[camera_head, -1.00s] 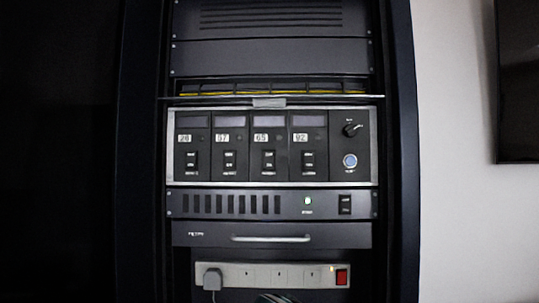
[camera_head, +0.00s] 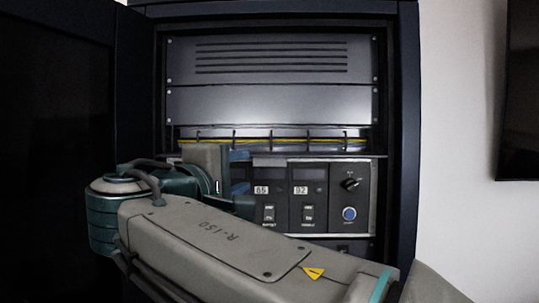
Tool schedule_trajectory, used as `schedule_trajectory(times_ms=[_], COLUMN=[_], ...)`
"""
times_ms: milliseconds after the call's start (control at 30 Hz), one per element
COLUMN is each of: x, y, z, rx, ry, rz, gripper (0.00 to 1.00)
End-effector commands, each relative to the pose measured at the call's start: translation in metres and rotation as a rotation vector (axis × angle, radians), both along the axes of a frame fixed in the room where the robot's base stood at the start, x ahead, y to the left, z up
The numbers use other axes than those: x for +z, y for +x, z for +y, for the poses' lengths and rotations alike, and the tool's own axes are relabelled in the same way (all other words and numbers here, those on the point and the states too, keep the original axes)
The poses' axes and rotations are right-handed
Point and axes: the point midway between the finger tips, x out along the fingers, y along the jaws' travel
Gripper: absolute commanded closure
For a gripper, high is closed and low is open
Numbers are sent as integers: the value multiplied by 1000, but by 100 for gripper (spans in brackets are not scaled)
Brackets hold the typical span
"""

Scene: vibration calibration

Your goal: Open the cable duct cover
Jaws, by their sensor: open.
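The cable duct (camera_head: 300,139) is a dark slot across the rack, with a yellow cable and several dividers showing inside. Its cover (camera_head: 330,155) appears folded down and sticks out nearly edge-on below the slot. A light tab (camera_head: 268,161) sits at the middle of its front edge. My gripper (camera_head: 240,172) is open and empty, its blue fingers one above the other. It is just left of the tab, around the cover's height, in front of the module panel. I cannot tell whether it touches the cover. My arm hides the panel's left part.
The module panel (camera_head: 331,215) below has displays, switches, a knob (camera_head: 349,184) and a blue button (camera_head: 349,213). The rack frame (camera_head: 401,130) bounds the right side, with white wall beyond. My arm covers the lower rack.

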Motion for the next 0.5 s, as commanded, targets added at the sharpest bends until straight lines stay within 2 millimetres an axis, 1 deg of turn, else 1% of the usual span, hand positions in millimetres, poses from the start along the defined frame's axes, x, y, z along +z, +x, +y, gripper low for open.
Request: schedule_trajectory(times_ms=[300,500], x=[7,10], y=[61,93], z=[-29,-43], rx=[-3,-2], ry=[-1,-1], rz=[3,3], gripper=[60,60])
